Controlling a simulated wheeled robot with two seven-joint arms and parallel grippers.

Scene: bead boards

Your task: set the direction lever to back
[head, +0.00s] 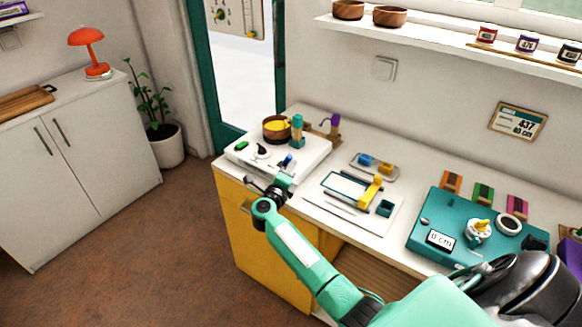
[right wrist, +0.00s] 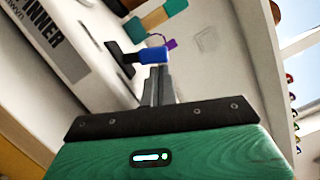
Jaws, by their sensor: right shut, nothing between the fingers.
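A small blue-tipped lever (head: 287,161) stands near the front right of a white machine (head: 250,158) on the counter. In the right wrist view the lever's blue tip (right wrist: 152,55) shows beside a black part (right wrist: 119,56). My right gripper (head: 279,184) is at the machine's front edge, just below the lever. Its grey fingers (right wrist: 160,85) are together and empty, with their tips at or very near the blue tip; I cannot tell whether they touch. The lever's marked positions are not readable. My left gripper is not in view.
On the machine are a green knob (head: 242,146) and a black-and-white part (head: 262,151). Behind stand a wooden bowl (head: 277,134) with yellow contents and a teal-topped piece (head: 297,127).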

